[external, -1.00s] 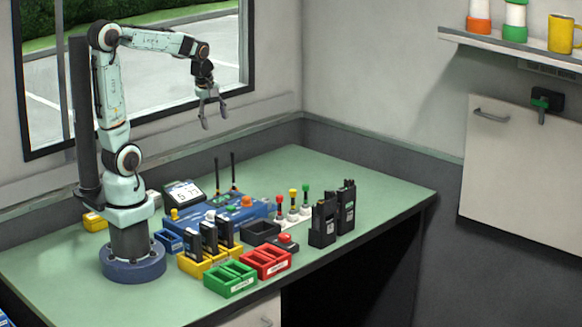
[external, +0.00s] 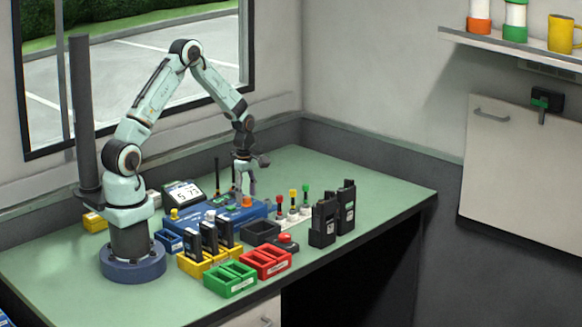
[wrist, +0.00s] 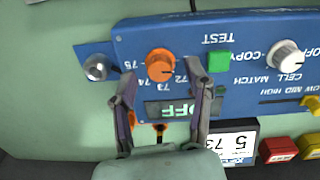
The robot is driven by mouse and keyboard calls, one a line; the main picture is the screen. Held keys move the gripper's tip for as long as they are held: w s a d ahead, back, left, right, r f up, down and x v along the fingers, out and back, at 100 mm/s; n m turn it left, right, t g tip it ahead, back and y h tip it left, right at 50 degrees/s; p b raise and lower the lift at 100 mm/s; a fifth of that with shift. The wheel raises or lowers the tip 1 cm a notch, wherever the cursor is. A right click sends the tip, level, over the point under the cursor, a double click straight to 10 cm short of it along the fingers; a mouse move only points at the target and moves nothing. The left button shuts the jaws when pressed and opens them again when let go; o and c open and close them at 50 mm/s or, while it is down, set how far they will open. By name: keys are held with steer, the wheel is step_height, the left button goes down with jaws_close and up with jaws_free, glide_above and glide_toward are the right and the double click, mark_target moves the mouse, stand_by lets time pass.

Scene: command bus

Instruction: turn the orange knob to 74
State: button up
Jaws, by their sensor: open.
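The orange knob (wrist: 160,64) sits on the blue console (wrist: 130,42) in the wrist view, with upside-down scale numbers from 72 to 75 around its lower side. I cannot clearly tell where its pointer aims. The knob also shows in the external view (external: 247,202). My gripper (wrist: 163,93) is open, its two fingers spread on either side of the knob's line, with the tips just short of the knob in the picture. In the external view my gripper (external: 245,192) points down just above the knob; contact is not visible. A display (wrist: 237,142) reads 5 and 73.
A green button (wrist: 219,61), a white knob (wrist: 289,55) and a silver knob (wrist: 95,67) are near the orange knob. Antennas stand behind the console. Radios, red and green trays (external: 231,291) and small coloured-top posts surround it. The table's right rear is clear.

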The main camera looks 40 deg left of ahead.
steer(key=shift+f, duration=0.3)
steer(key=shift+c, duration=0.4)
jaws_close()
